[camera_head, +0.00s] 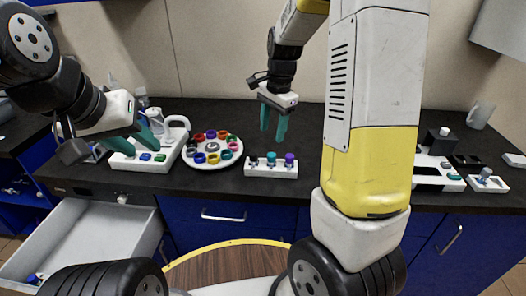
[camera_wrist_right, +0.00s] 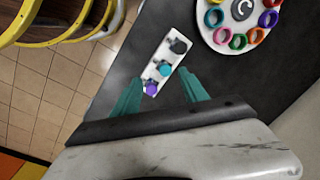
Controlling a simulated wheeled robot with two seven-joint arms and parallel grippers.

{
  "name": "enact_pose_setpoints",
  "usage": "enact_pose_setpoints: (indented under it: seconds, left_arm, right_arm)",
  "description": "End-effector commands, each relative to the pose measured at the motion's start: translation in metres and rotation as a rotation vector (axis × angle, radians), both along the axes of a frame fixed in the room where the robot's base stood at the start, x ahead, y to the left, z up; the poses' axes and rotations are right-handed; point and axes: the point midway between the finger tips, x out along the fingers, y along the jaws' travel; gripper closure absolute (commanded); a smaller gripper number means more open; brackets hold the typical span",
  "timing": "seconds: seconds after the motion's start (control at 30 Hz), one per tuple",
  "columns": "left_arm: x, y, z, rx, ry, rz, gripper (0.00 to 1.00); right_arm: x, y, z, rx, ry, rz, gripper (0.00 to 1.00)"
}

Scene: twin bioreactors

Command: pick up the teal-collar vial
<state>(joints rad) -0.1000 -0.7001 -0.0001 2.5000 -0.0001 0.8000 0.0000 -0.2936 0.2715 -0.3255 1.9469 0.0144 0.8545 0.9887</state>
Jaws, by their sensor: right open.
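The teal-collar vial (camera_head: 271,159) stands in the middle of a white rack (camera_head: 270,173) on the dark counter, between a dark-collar vial (camera_head: 253,160) and a purple-collar vial (camera_head: 289,159). In the right wrist view the teal-collar vial (camera_wrist_right: 165,69) shows beyond the fingertips, with the purple one nearer. My right gripper (camera_head: 273,126) is open and empty, pointing down above the rack. Its teal fingers (camera_wrist_right: 160,95) stand apart in the wrist view. My left gripper (camera_head: 136,143) appears open, over the white device at the left, with nothing visible between its fingers.
A round white tray (camera_head: 239,148) of coloured rings lies left of the rack. A white device (camera_head: 138,164) with coloured buttons stands further left, above an open drawer (camera_head: 85,240). More equipment (camera_head: 436,170) stands at the right. My arm hides part of the counter.

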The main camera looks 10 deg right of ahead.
Motion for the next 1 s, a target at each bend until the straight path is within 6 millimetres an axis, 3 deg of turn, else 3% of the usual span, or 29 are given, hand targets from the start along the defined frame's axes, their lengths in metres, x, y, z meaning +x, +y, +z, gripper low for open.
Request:
enact_pose_setpoints:
  seconds: [0.1,0.27,0.8,1.0]
  left_arm:
    - [0.0,0.0,0.0,0.0,0.0,0.0,0.64]
    - [0.0,0.0,0.0,0.0,0.0,0.0,0.64]
    - [0.0,0.0,0.0,0.0,0.0,0.0,0.64]
    - [0.0,0.0,0.0,0.0,0.0,0.0,0.64]
  right_arm:
    - [0.019,-0.002,-0.031,-0.042,0.057,-0.109,0.49]
    - [0.03,-0.004,-0.051,-0.071,0.086,-0.188,0.49]
    - [0.03,-0.004,-0.119,-0.075,0.092,-0.203,0.49]
    - [0.03,-0.004,-0.131,-0.075,0.09,-0.202,0.49]
